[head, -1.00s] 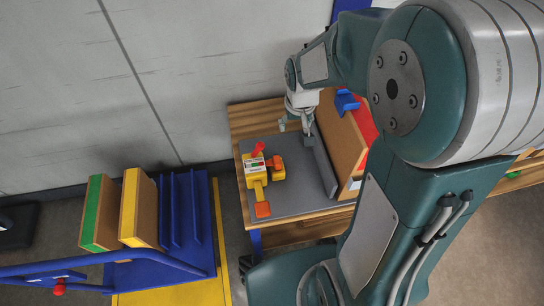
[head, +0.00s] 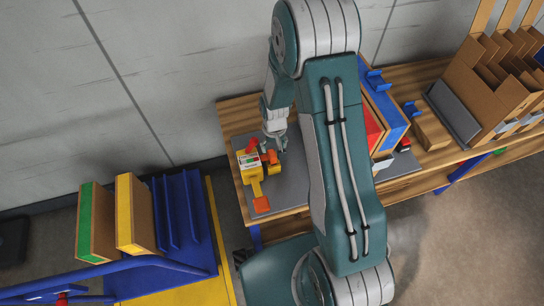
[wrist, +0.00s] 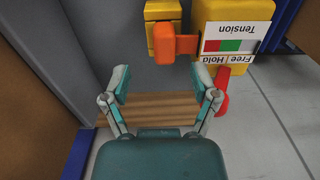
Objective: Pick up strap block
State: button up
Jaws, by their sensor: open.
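A yellow tension device (head: 249,176) with a labelled face, a red knob (head: 252,146) and an orange-ended strap (head: 261,204) lies on a grey mat (head: 294,180). Beside it is a small orange and yellow block (head: 274,162), likely the strap block. In the wrist view the orange part (wrist: 165,45) sticks out in front of my jaws, and the label (wrist: 236,37) reads Tension, Free and Hold. My gripper (wrist: 164,90) is open and empty, with the orange part just beyond its fingertips. In the head view my gripper (head: 275,140) hangs close behind the block.
The mat lies on a wooden table (head: 232,118). My arm hides part of the table. Boxes with red and blue faces (head: 385,110) and a wooden rack (head: 490,80) stand to the right. A blue rack (head: 187,225) with green- and yellow-edged boards stands at lower left.

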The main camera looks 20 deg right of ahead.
aim_at(272, 153)
jog(key=f, duration=0.5)
jog(key=shift+w+a+f, duration=0.3)
jog(key=shift+w+a, duration=0.05)
jog(key=shift+w, duration=0.05)
jog(key=shift+d+f, duration=0.1)
jog(key=shift+f, duration=0.2)
jog(key=shift+c, duration=0.3)
grip_shut()
